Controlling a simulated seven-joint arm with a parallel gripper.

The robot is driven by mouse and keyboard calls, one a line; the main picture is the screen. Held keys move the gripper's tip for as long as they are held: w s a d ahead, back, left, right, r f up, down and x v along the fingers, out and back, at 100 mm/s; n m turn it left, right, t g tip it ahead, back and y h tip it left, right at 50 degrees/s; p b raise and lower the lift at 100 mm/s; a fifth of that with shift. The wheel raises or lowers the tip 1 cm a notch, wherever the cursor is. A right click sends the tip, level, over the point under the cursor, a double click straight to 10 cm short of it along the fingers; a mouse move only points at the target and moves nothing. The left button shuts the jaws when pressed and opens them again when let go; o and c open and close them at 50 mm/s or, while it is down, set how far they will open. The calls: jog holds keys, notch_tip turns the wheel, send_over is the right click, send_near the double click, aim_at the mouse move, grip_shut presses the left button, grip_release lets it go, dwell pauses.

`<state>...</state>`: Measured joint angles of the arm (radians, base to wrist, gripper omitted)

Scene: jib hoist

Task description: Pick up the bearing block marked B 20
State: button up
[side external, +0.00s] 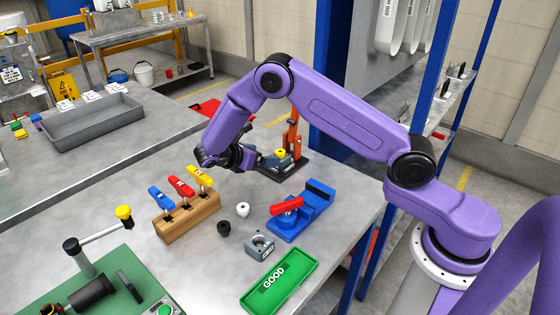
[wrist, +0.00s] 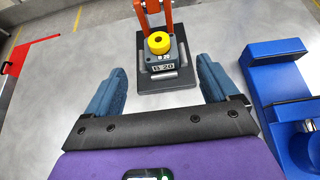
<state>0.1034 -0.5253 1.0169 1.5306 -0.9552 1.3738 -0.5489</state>
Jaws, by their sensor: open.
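The bearing block marked B 20 (wrist: 161,67) is dark grey with a round yellow piece on top. It sits on the black base plate (wrist: 150,86) of an orange stand (side external: 293,133). The block also shows in the side external view (side external: 283,162), partly hidden by my gripper. My gripper (side external: 262,161) is open and empty, on the block's left side there. In the wrist view its two blue fingers point toward the block, one to each side, with visible gaps. I cannot tell if the fingertips reach alongside it.
A blue fixture with a red handle (side external: 287,206) stands close by, right of the fingers in the wrist view. A grey block with a hole (side external: 259,244), a green GOOD tray (side external: 300,265) and a wooden rack of coloured handles (side external: 187,218) are nearer the camera.

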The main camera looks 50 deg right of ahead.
jog(key=shift+x, duration=3.85)
jog(key=shift+f, duration=0.15)
jog(key=c, duration=1.5)
